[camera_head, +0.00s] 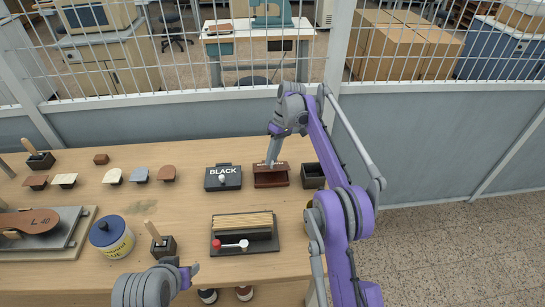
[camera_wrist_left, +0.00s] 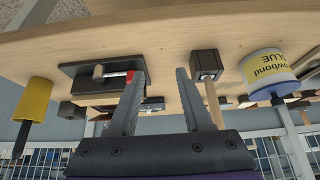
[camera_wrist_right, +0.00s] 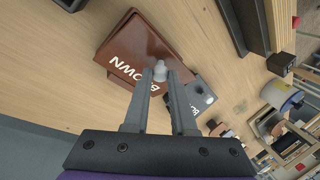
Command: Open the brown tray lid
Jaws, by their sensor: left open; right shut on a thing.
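The brown tray (camera_head: 271,180) stands on the wooden table, right of the black tray. In the right wrist view its brown lid (camera_wrist_right: 128,62) carries the word BROWN and a pale knob (camera_wrist_right: 160,70). My right gripper (camera_head: 271,163) points down at the tray from behind, its fingers (camera_wrist_right: 161,76) shut on the knob. I cannot tell clearly whether the lid is raised off the tray. My left gripper (camera_wrist_left: 158,80) is open and empty near the table's front edge, and only partly shows at the bottom of the head view.
The black lidded tray (camera_head: 222,177) is close on the left, and an open dark box (camera_head: 313,175) is close on the right. A dark rack with a red-tipped tool (camera_head: 245,235) stands in front. A glue pot (camera_head: 111,236) is at front left.

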